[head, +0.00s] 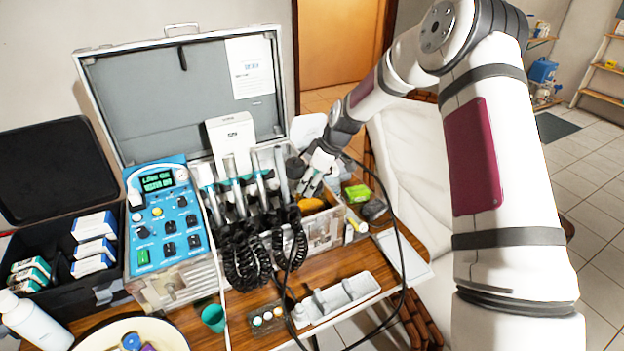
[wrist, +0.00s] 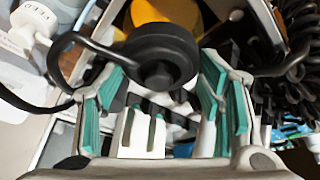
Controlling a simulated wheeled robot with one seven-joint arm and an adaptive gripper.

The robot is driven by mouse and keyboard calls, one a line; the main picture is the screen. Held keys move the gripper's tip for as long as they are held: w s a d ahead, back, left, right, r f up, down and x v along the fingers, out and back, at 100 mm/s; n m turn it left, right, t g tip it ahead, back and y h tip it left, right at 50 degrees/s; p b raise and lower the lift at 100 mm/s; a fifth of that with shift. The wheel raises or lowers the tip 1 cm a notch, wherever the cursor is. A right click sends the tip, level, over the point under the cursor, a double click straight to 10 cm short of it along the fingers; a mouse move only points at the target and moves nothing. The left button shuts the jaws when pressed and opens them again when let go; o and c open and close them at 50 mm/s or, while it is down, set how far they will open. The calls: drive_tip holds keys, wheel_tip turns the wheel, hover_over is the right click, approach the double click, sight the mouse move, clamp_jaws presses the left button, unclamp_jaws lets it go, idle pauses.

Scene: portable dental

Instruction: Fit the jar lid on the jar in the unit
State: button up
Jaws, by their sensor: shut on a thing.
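My gripper (head: 311,181) reaches down into the right part of the blue-fronted unit (head: 168,215). In the wrist view its teal-padded fingers (wrist: 158,78) are shut on a round black lid with a raised centre, which I take as the jar lid (wrist: 160,47). A black loop sticks out to the lid's left. A dark rounded thing (head: 296,167) shows just left of the gripper in the head view; I cannot tell whether it is the lid or part of the jar. I cannot make out the jar clearly. Whether the lid touches it is hidden.
Upright handpieces (head: 236,185) with coiled black hoses (head: 247,262) stand left of my gripper. An orange thing (head: 298,207) lies in the unit below it. A white box (head: 231,139) stands behind. A green packet (head: 357,193) and loose cables lie to the right.

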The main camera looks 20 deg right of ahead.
drive_tip(key=o, duration=1.2)
drive_tip(key=v, duration=1.2)
